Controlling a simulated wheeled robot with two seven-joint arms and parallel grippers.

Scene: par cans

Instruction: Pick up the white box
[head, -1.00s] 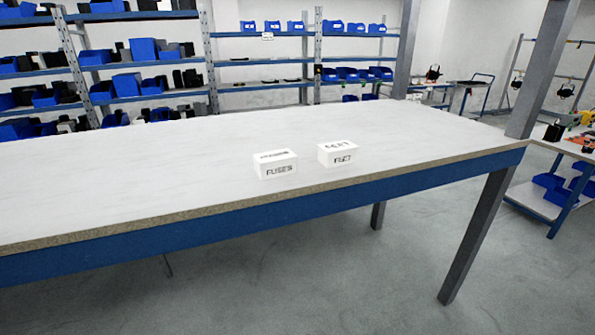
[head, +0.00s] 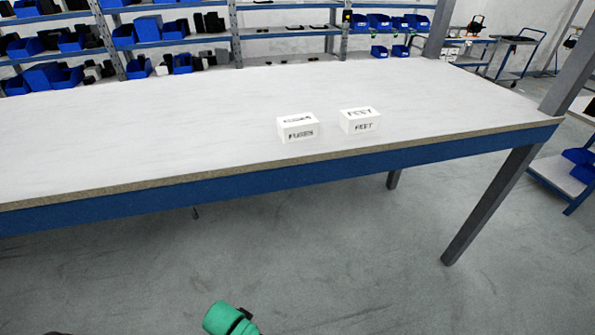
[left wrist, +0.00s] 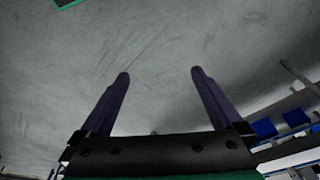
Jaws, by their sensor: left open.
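Two white boxes stand side by side on the table (head: 150,130), near its front edge. The left white box (head: 298,128) is lettered "FUSES". The right white box (head: 360,120) is lettered "FEET" and stands slightly farther back, with a small gap between them. In the left wrist view my left gripper (left wrist: 159,76) is open and empty, its two dark fingers apart over grey floor. No white box shows in that view. Neither gripper shows in the head view; only a green part of my arm is at the bottom.
The table has a blue front rail (head: 250,178) and a grey leg (head: 490,205) at the right. Its top is clear to the left of the boxes. Shelves with blue bins (head: 380,22) stand behind. Open floor (head: 330,250) lies in front.

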